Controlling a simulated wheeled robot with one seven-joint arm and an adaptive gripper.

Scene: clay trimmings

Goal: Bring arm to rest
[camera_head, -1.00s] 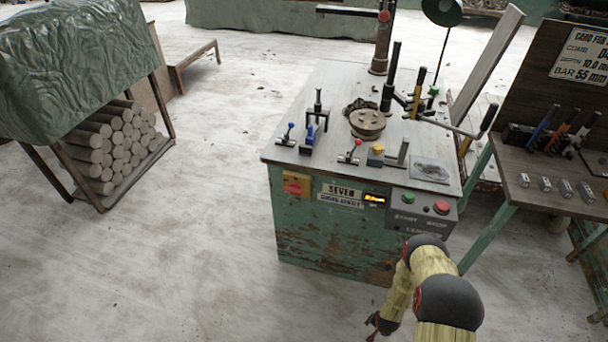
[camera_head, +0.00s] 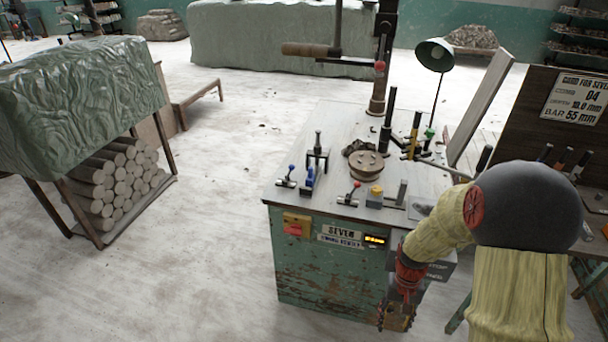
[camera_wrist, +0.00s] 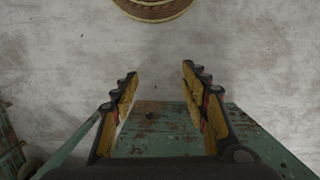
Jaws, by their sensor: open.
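My gripper (camera_head: 396,318) hangs low in front of the right part of the green machine cabinet (camera_head: 325,275) in the head view, fingers pointing down. My arm is bent, with its elbow at the right of the picture. In the wrist view my gripper (camera_wrist: 160,85) is open, its two yellow-and-black fingers apart with nothing between them.
A rack of clay logs (camera_head: 112,180) under a green cover stands at left. On the cabinet top are a round chuck (camera_head: 367,166), clamps and levers. A side table with a sign (camera_head: 574,98) stands at right. The floor (camera_head: 170,270) at left is clear. A round rim (camera_wrist: 152,8) shows in the wrist view.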

